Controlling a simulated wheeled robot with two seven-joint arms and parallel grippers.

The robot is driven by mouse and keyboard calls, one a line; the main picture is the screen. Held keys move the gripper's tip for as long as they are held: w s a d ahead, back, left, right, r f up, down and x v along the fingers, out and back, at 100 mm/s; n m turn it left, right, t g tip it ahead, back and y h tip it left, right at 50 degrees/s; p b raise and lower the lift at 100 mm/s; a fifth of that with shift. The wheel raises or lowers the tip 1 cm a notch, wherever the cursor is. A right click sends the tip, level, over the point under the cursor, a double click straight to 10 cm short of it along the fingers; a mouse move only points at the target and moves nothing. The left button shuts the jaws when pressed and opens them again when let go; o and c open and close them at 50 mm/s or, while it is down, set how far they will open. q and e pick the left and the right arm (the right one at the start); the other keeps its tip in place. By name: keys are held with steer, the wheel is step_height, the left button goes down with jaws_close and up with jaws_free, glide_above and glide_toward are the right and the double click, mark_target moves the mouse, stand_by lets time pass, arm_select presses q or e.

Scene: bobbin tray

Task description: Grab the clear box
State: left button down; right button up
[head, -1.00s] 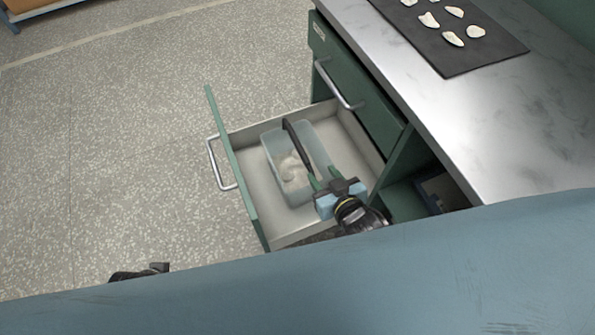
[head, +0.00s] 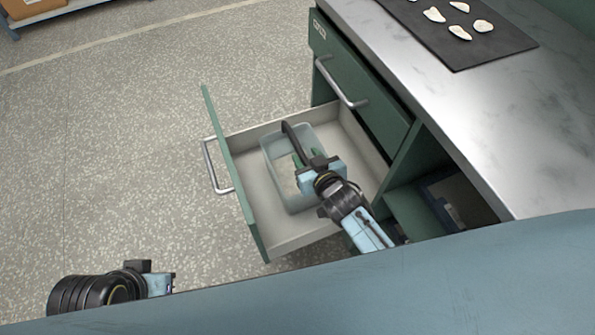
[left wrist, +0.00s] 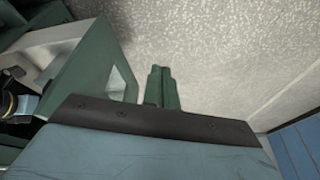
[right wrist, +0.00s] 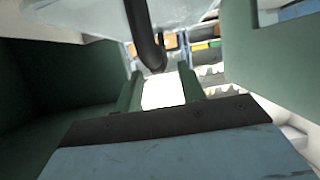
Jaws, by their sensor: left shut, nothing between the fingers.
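The clear box (head: 275,160) is a pale, see-through open bin in the pulled-out drawer, with a dark curved handle (head: 290,133) standing over it. My right gripper (head: 300,158) is over the box, close to the handle, and hides part of the inside. In the right wrist view its two green fingers (right wrist: 158,90) are apart, with the black handle (right wrist: 145,40) in front of and between them. I cannot tell whether they touch it. My left gripper (left wrist: 162,88) has its fingers together and empty, away from the box over the floor. Its arm shows at the head view's lower left.
The open drawer's green front (head: 232,175) with a metal handle (head: 215,165) stands out left. Another drawer (head: 360,85) is above, under the metal countertop (head: 440,110). A black mat (head: 465,38) there holds several white pieces. An open shelf (head: 440,205) is right of my right arm.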

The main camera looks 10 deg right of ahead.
mark_target(301, 150)
steer(key=b+x, duration=0.1)
steer(key=x, duration=0.2)
steer(key=shift+w+a, duration=0.2)
steer(key=shift+w, duration=0.15)
arm_select(q)
steer(key=w+d+r+t+h, duration=0.1)
steer(key=w+d+r+t, duration=0.1)
steer(key=w, duration=0.4)
steer(key=shift+d+r+t, duration=0.35)
steer(key=shift+r+t, duration=0.35)
steer(key=shift+t, duration=0.3)
arm_select(e)
steer(key=shift+c, duration=0.4)
jaws_close()
